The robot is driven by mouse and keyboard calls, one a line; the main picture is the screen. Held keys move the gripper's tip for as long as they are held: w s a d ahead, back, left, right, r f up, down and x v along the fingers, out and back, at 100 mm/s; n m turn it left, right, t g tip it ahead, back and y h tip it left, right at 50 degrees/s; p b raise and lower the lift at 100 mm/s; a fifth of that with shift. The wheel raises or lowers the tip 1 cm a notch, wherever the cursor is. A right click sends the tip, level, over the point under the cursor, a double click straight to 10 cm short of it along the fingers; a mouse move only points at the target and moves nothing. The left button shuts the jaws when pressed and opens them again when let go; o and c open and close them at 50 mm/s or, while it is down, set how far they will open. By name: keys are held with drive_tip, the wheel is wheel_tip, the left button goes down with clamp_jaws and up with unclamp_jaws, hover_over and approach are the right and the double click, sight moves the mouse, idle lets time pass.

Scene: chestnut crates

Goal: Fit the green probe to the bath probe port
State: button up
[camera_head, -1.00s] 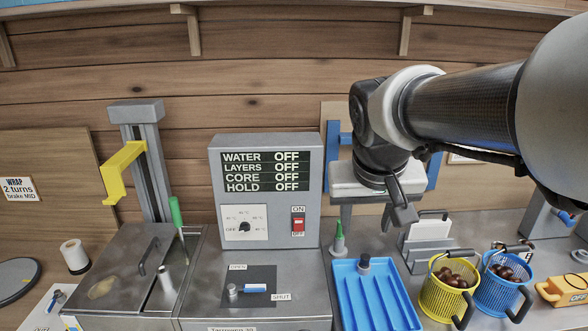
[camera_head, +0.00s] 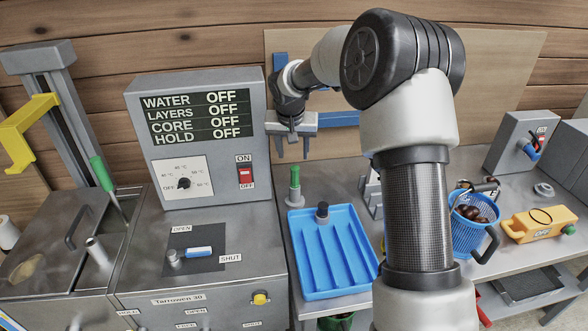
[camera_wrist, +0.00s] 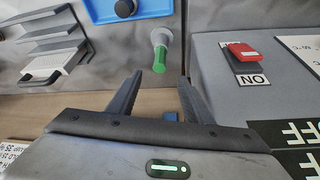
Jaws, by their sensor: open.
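A short green-topped piece with a pale grey base, seemingly the green probe (camera_head: 295,176), stands upright on the bench beside the blue tray. It also shows in the wrist view (camera_wrist: 159,62). My gripper (camera_head: 293,152) is open and empty, pointing down just above it. In the wrist view my gripper's fingertips (camera_wrist: 158,84) lie either side of its line, with the green end beyond them. The steel bath (camera_head: 38,240) is at the left. A green-handled rod (camera_head: 103,172) leans in its right side near a metal tube (camera_head: 98,252). I cannot tell which part is the probe port.
The control box (camera_head: 205,135), its display all OFF, stands close left of my gripper. The blue tray (camera_head: 330,250) lies in front with a dark-capped piece. A yellow lift arm (camera_head: 25,130) overhangs the bath. A blue basket (camera_head: 470,235) holds chestnuts at right.

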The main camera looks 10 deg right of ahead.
sight(295, 168)
drive_tip(key=x, duration=1.2)
drive_tip(key=shift+w+f, duration=0.2)
drive_tip(key=shift+f, duration=0.05)
clamp_jaws()
drive_tip(key=shift+r, duration=0.65)
drive_tip(key=c, duration=0.6)
unclamp_jaws()
clamp_jaws()
